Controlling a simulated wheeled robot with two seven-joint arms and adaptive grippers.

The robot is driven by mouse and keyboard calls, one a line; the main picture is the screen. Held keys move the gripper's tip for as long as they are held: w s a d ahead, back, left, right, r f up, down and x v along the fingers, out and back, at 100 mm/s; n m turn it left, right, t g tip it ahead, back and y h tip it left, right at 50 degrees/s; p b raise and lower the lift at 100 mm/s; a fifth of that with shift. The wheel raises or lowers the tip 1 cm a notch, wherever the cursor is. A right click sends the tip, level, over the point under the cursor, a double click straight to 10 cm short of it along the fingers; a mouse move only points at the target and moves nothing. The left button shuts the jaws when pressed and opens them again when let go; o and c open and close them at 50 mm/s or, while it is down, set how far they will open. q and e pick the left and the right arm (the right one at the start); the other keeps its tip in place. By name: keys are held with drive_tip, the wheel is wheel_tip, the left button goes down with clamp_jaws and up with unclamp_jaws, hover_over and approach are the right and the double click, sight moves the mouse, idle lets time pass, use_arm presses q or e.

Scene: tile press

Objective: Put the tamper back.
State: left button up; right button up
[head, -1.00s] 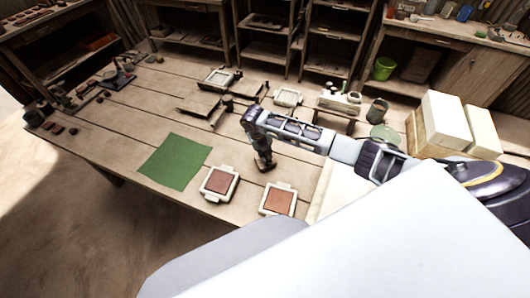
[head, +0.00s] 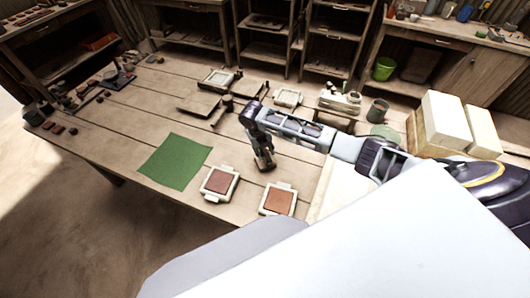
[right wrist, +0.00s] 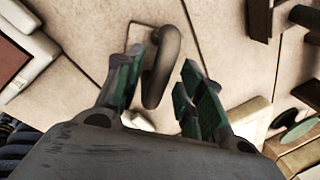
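The tamper is seen best in the right wrist view, where its curved grey-brown handle (right wrist: 165,68) stands out from a pale flat plate (right wrist: 142,35). My right gripper (right wrist: 168,88) is open, with green-padded fingers on either side of the handle. The handle lies closer to the left finger in that view; I cannot tell if they touch. In the head view my right gripper (head: 264,163) is low over the table and mostly hides the tamper. My left gripper is not in view.
A green mat (head: 175,161) lies left of the gripper on the plank table (head: 125,125). Two framed tiles, one (head: 220,183) left and one (head: 278,200) nearer, lie close by. A small bench (head: 338,104), a dark pot (head: 377,109) and pale blocks (head: 446,120) stand right.

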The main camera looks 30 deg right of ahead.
sight(260, 162)
wheel_tip(260, 162, up, 10)
drive_tip(key=a, duration=0.2)
idle(0.3)
idle(0.7)
